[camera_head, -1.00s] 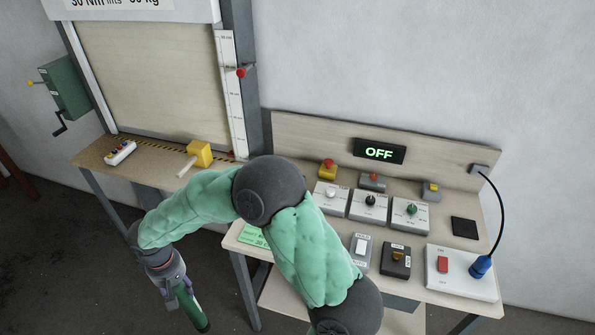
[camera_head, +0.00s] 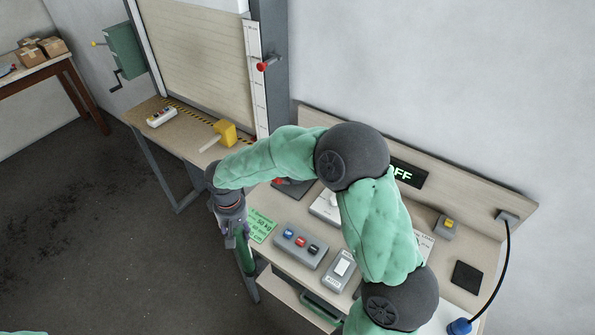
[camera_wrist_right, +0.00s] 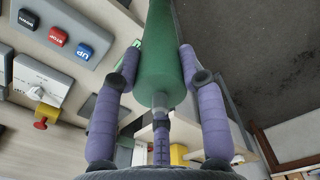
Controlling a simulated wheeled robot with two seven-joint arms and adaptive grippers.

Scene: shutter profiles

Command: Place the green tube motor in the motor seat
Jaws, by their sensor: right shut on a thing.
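My right gripper (camera_head: 238,238) is shut on the green tube motor (camera_head: 248,260), just off the front left corner of the control table. The tube points downward in the head view. In the right wrist view, the purple fingers (camera_wrist_right: 158,65) grip both sides of the green tube motor (camera_wrist_right: 160,35), which runs out toward the top edge. A yellow block (camera_head: 225,132) with a pale rod stands on the bench under the shutter; I cannot tell whether it is the motor seat. My left gripper is out of view.
The control table holds a three-button box (camera_head: 301,246), a rocker switch box (camera_head: 340,270) and a green label card (camera_head: 261,226). My right arm hides part of it. A shelf (camera_head: 290,296) lies below. Open floor (camera_head: 90,240) spreads to the left; cartons (camera_head: 43,48) sit on a far table.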

